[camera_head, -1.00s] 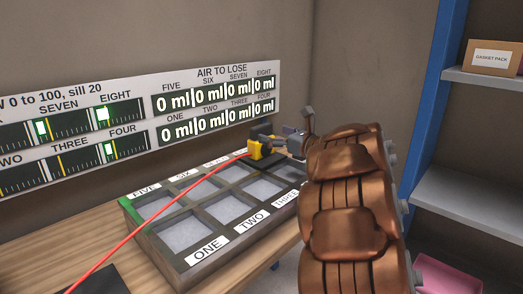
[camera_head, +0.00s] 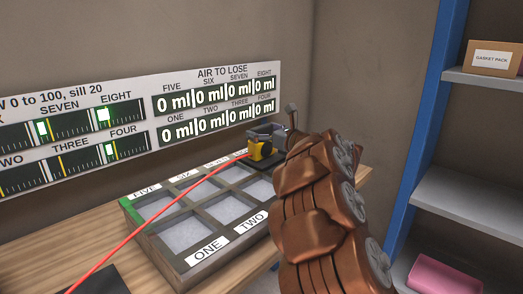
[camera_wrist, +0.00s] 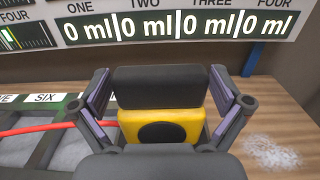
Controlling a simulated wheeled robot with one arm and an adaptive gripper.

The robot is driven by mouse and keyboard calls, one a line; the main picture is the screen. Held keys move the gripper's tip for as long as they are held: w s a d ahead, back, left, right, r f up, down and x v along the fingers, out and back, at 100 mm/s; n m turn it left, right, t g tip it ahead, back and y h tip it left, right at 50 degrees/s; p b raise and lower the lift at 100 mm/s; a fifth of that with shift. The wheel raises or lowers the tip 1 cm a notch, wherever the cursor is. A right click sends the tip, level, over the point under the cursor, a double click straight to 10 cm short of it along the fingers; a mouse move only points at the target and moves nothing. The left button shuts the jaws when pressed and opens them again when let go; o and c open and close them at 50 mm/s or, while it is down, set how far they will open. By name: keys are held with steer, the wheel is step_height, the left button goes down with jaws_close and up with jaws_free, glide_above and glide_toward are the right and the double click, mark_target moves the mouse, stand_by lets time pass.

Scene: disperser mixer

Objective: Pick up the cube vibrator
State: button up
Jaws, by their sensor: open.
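The cube vibrator, a yellow block (camera_head: 262,150) with black parts and a red line running from it, stands at the back right end of the compartment tray (camera_head: 190,262). In the wrist view its yellow body (camera_wrist: 185,112) and black top show straight ahead between the fingers. My gripper (camera_wrist: 160,88) is open, with one finger on each side of the block. In the head view my gripper (camera_head: 268,134) is at the vibrator, partly hidden by my arm. Whether the fingers touch the block is unclear.
The tray sits on a wooden bench (camera_head: 108,240) against the wall. A display panel (camera_head: 215,82) reading 0 ml hangs behind. White specks (camera_wrist: 272,152) lie on the bench right of the vibrator. A blue-framed shelf (camera_head: 424,120) stands right, with a gasket box (camera_head: 493,58) and pink bin (camera_head: 447,274).

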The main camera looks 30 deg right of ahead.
steer(key=c, duration=1.5)
steer(key=shift+c, duration=0.2)
steer(key=shift+r, duration=0.1)
